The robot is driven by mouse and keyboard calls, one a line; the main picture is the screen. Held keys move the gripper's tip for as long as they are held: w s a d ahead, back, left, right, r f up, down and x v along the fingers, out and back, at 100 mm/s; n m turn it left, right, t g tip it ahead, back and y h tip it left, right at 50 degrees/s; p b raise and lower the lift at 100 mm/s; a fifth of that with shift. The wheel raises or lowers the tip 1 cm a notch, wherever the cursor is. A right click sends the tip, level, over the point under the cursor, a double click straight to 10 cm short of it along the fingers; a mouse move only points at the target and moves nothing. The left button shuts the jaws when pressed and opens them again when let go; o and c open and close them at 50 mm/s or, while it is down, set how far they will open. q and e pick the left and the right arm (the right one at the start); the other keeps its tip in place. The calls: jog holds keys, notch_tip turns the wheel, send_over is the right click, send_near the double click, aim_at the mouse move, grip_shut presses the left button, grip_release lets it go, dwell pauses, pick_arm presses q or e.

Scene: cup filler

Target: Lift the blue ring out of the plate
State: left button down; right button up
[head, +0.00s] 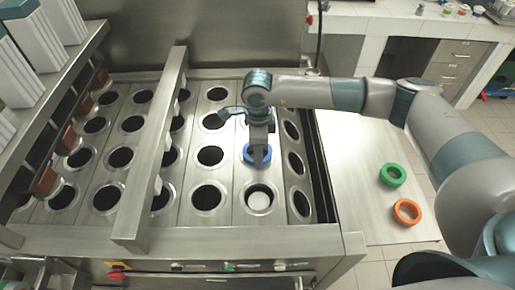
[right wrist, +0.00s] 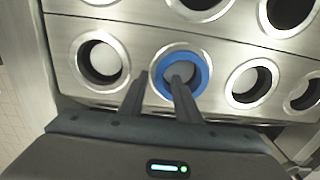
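My right gripper (head: 261,160) is right over the ring, pointing down. In the right wrist view its two fingers (right wrist: 160,78) stand apart; one reaches over the ring's opening and the other is outside its left edge. The ring's left wall lies between them, with a gap showing. Whether the tips touch the ring I cannot tell. My left gripper is out of view.
A raised steel bar (head: 150,165) crosses the plate left of the ring. A green ring (head: 393,175) and an orange ring (head: 407,212) lie on the side table (head: 360,190) at right. A hole in front of the blue ring holds something white (head: 259,202).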

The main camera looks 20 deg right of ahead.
jog(key=shift+f+p, duration=0.3)
jog(key=shift+f, duration=0.75)
grip_shut()
